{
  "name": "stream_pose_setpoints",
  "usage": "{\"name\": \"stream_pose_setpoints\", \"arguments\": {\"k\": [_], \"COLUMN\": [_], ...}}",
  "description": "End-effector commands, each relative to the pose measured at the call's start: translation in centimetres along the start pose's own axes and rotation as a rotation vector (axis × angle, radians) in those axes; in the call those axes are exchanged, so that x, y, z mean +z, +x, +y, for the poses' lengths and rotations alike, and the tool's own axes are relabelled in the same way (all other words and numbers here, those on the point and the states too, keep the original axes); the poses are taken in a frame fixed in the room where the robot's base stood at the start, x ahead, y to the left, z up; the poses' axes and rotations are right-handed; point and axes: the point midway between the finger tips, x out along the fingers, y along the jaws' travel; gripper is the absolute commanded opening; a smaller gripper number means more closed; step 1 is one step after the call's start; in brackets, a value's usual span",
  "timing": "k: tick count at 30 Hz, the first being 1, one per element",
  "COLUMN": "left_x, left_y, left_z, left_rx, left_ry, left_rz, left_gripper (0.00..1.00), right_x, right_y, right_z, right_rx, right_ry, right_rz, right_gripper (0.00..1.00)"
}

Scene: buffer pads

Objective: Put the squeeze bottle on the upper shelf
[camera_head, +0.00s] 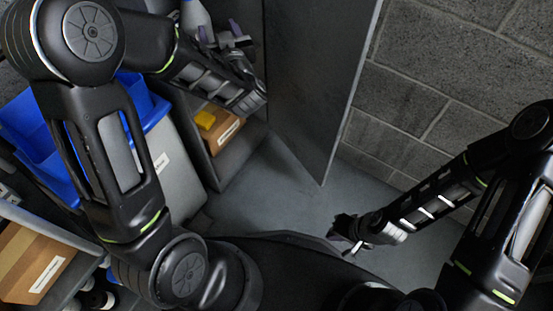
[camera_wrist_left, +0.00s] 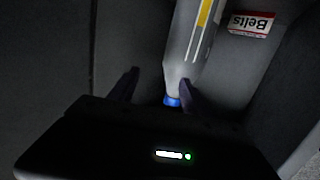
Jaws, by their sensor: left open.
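The squeeze bottle (camera_head: 194,16) is whitish and partly visible at the top of the head view, beside my left gripper (camera_head: 220,36). In the left wrist view the bottle (camera_wrist_left: 190,48) shows a yellow label and a blue cap (camera_wrist_left: 172,101). My left gripper (camera_wrist_left: 158,90) is open. Its right finger is close to the bottle's neck and the left finger stands apart from it; contact is unclear. My right gripper (camera_head: 350,241) is low at the right, away from the bottle, and its jaws are too small to read. The upper shelf cannot be clearly made out.
A tall grey panel (camera_head: 314,75) stands right of my left gripper. A cardboard box (camera_head: 222,135) with a yellow item (camera_head: 205,120) sits below my left forearm. Blue bins (camera_head: 40,130) are at left. The floor (camera_head: 265,190) is clear.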

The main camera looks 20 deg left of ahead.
Motion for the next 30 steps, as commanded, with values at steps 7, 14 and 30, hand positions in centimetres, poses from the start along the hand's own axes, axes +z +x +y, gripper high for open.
{"name": "stream_pose_setpoints", "arguments": {"k": [7, 14, 30], "left_x": [20.3, 36.6, 41.5], "left_y": [-6.1, -21.8, -33.0], "left_z": [6.2, 5.6, 2.6], "left_rx": [0.349, 0.561, 0.623], "left_ry": [0.038, 0.062, 0.094], "left_rz": [-0.495, -1.109, -1.476], "left_gripper": [0.57, 0.57, 0.57], "right_x": [0.0, 0.0, 0.0], "right_y": [0.0, 0.0, 0.0], "right_z": [0.0, 0.0, 0.0], "right_rx": [0.000, 0.000, 0.000], "right_ry": [0.000, 0.000, 0.000], "right_rz": [0.000, 0.000, 0.000], "right_gripper": [0.00, 0.00, 0.00]}}
